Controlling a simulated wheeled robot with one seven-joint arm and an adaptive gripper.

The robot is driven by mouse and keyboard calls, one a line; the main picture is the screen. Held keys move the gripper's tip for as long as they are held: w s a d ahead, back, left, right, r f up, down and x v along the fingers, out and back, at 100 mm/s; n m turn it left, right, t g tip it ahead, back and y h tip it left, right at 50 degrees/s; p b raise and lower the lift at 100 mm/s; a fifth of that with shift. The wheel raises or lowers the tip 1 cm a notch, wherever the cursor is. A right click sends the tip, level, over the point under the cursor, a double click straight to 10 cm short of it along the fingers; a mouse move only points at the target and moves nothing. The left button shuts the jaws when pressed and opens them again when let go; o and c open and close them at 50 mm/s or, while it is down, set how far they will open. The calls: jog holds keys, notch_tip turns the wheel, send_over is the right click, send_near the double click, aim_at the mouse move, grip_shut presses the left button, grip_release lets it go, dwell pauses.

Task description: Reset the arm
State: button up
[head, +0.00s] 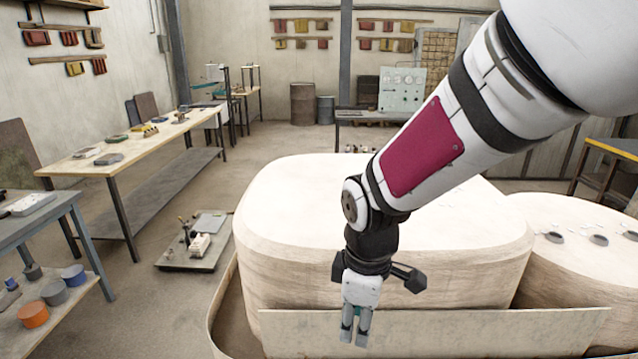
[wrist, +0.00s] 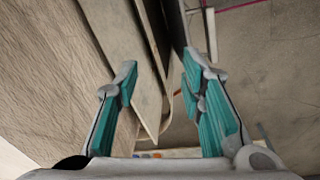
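My gripper (head: 354,337) hangs pointing down in the head view, in front of the large pale rounded block (head: 290,215). In the wrist view my gripper (wrist: 163,75) shows two teal-padded fingers spread apart. Nothing is between the fingers, so it is open and empty. My arm reaches down from the upper right and hides part of the block's top. No ladle can be made out in either view.
A pale upright panel (head: 430,335) stands close by the gripper, along the block's front. A second rounded block (head: 585,250) with small dark cups on top is at right. A workbench (head: 130,150) and a low cart (head: 190,262) are at left, with open floor between.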

jog(key=s+d+r+m+t, duration=0.4)
jog(key=s+d+r+m, duration=0.8)
jog(key=s+r+m, duration=0.1)
notch_tip(320, 180, up, 2)
jog(key=shift+s+d+r+m, duration=0.15)
jog(key=shift+s+r+m, duration=0.2)
jog(key=shift+m, duration=0.35)
jog(key=shift+d+f, duration=0.1)
